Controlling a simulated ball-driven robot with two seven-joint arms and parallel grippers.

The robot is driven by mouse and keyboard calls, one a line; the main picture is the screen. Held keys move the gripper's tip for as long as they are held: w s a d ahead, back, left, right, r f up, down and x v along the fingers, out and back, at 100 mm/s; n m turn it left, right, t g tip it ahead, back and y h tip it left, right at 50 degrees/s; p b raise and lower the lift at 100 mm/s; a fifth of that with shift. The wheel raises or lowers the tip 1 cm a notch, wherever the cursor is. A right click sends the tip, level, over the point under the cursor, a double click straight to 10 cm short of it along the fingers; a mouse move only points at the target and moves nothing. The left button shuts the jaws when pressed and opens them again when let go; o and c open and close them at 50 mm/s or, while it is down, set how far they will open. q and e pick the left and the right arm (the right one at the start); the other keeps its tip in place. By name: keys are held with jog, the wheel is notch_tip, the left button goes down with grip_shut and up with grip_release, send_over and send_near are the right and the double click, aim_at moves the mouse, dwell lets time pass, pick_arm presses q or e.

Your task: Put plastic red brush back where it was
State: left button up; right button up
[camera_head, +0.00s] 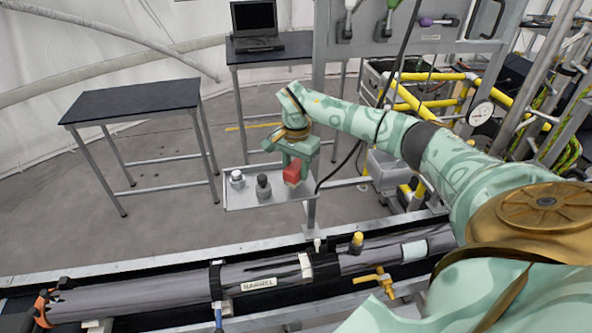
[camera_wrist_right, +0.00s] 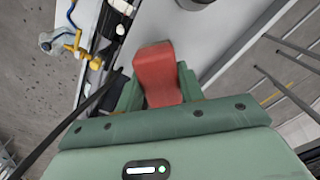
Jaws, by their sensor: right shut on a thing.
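The red plastic brush (camera_head: 292,173) is between the fingers of my right gripper (camera_head: 288,162), which is shut on it. In the head view, they are at the right part of a small grey tray shelf (camera_head: 240,205). The right wrist view shows the red brush (camera_wrist_right: 157,72) between the green fingers of my right gripper (camera_wrist_right: 160,95), with the pale shelf surface (camera_wrist_right: 150,22) behind it. I cannot tell whether the brush touches the shelf. My left gripper is not in view.
Two small bottle-like items, one pale (camera_head: 237,179) and one dark (camera_head: 263,187), stand on the shelf left of the brush. A long pipe (camera_head: 180,285) runs in front. A dark table (camera_head: 135,100) stands at left; a laptop (camera_head: 256,25) is on another table behind.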

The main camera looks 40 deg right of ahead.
aim_at(296, 166)
jog(key=shift+f, duration=0.9)
jog(key=o, duration=0.9)
notch_tip(296, 166, up, 12)
jog(key=shift+r+b, duration=0.1)
jog(key=shift+b, duration=0.55)
